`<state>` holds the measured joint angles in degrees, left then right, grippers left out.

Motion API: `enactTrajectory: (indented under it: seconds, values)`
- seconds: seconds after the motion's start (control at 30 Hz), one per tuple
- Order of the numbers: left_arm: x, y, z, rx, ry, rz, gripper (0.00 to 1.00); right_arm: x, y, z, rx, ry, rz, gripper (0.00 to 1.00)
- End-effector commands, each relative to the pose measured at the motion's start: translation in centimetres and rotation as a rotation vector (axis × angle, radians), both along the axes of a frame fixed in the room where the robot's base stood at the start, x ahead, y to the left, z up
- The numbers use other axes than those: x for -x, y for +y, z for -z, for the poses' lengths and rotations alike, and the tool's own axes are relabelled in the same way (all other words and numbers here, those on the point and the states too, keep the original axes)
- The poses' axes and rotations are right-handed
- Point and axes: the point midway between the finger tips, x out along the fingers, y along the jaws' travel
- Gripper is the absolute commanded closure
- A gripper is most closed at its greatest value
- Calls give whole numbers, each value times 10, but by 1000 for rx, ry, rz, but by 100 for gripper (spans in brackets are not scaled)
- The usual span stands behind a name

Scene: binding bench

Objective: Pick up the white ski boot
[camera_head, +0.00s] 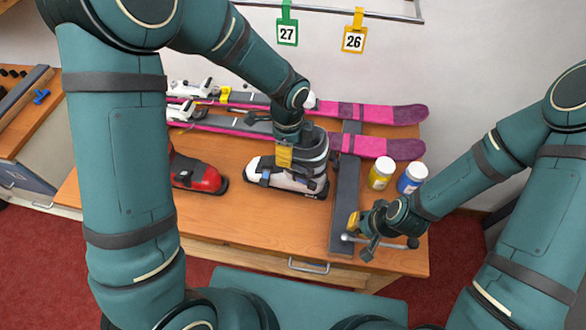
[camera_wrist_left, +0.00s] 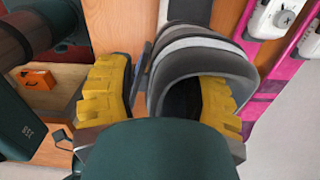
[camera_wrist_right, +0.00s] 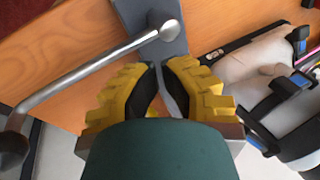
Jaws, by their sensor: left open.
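The white ski boot (camera_head: 290,174) stands upright on the wooden bench, with its toe to the left and a grey-black cuff. My left gripper (camera_head: 284,152) is over the boot's cuff from above and hides part of it. In the left wrist view my left gripper (camera_wrist_left: 162,95) is open, with one yellow finger at the cuff opening and the other outside the dark cuff (camera_wrist_left: 190,60). My right gripper (camera_head: 362,228) is low at the bench's front right, its fingers a narrow gap apart and empty (camera_wrist_right: 161,92). The boot also shows in the right wrist view (camera_wrist_right: 258,68).
A red boot (camera_head: 198,178) stands left of the white one. Pink skis (camera_head: 375,147) lie behind it. A metal handle (camera_wrist_right: 98,70) is near my right fingers.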

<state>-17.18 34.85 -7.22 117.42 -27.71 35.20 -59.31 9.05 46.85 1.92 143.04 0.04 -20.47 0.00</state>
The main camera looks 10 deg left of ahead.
Motion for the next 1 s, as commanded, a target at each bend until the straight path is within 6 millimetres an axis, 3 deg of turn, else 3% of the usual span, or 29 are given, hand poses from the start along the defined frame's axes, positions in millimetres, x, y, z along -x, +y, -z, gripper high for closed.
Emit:
enactTrajectory:
  seconds: [0.27,0.4,0.43,1.0]
  values:
    - [0,0,2,0,-1,0,49,0,0,2,0,-1,1,100]
    - [0,0,2,0,-1,0,98,0,0,2,0,-1,0,100]
    - [0,0,2,0,-1,0,100,0,0,2,0,-1,0,100]
    - [-1,-1,-4,2,-4,0,100,0,0,2,0,-1,0,100]
